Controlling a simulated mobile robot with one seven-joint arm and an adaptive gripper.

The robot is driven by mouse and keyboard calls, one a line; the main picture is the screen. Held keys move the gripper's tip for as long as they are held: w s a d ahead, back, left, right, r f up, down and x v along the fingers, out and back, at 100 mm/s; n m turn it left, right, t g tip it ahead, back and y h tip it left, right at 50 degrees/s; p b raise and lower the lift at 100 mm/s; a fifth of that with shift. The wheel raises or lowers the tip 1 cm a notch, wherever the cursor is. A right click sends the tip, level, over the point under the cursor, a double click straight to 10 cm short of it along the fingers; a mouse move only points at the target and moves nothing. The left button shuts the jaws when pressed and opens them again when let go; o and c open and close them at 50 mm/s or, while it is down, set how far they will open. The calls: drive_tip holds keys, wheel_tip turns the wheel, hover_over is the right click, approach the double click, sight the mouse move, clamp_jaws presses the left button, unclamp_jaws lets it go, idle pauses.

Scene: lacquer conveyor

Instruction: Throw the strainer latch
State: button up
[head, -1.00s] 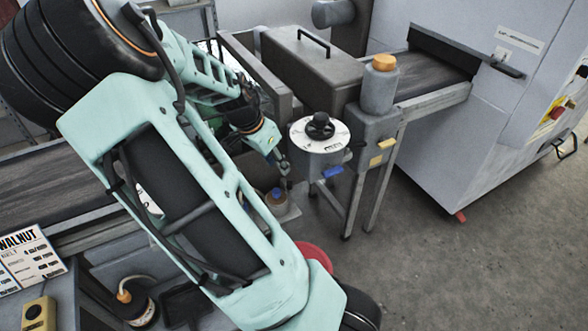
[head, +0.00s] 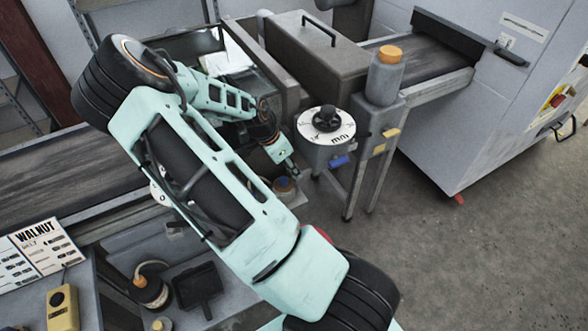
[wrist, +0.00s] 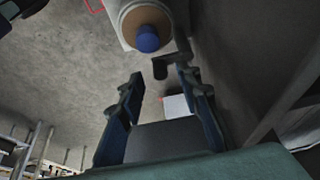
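My gripper (wrist: 160,82) is open, its two dark blue fingers spread with nothing seen between the tips. In the head view my gripper (head: 286,160) hangs left of the dial pot. A light canister (wrist: 127,30) with a tan end and blue knob (wrist: 146,39) is beyond the fingers in the wrist view. A dark bent lever (wrist: 166,66) shows just past the fingertips; I cannot tell whether it is the strainer latch. In the head view a brown, blue-topped part (head: 284,187) sits just below the gripper. No part is clearly marked as the strainer latch.
The conveyor belt (head: 60,175) and grey cover box (head: 318,60) are close. Floor (head: 460,260) at right is clear.

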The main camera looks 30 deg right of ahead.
drive_tip(key=shift+x, duration=1.15)
clamp_jaws()
drive_tip(key=shift+d+f+b, duration=0.1)
drive_tip(key=shift+b, duration=0.25)
drive_tip(key=shift+d+n+t+b, duration=0.2)
drive_tip(key=shift+n+t+b, duration=0.1)
drive_tip(key=shift+n+b, duration=0.3)
